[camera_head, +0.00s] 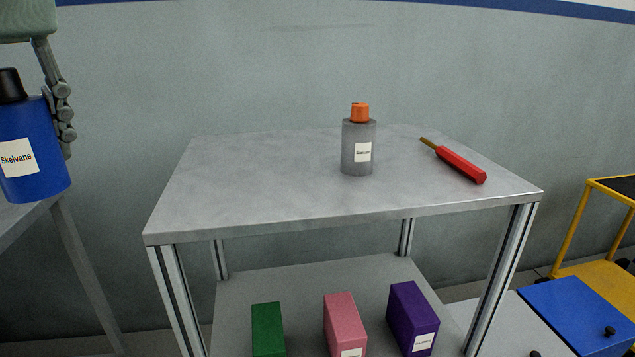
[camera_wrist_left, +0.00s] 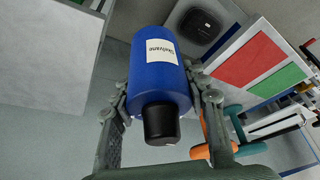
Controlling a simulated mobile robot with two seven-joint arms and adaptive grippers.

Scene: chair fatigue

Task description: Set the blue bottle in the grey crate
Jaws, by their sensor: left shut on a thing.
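The blue bottle (camera_head: 38,165) has a black cap and a white "Skelvane" label. It is at the far left of the head view, partly cut off by the picture edge. My left gripper (camera_head: 62,112) is shut on it. In the left wrist view the blue bottle (camera_wrist_left: 155,88) sits between the two fingers of my left gripper (camera_wrist_left: 163,98), its cap towards the camera. I cannot make out a grey crate in either view. My right gripper is not in view.
A grey table (camera_head: 250,195) carries a grey bottle (camera_head: 357,150) with an orange cap and a red-handled tool (camera_head: 461,165). Its left part is clear. Green (camera_head: 267,325), pink (camera_head: 344,320) and purple (camera_head: 412,315) boxes stand on the lower shelf. A yellow frame (camera_head: 570,235) is at right.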

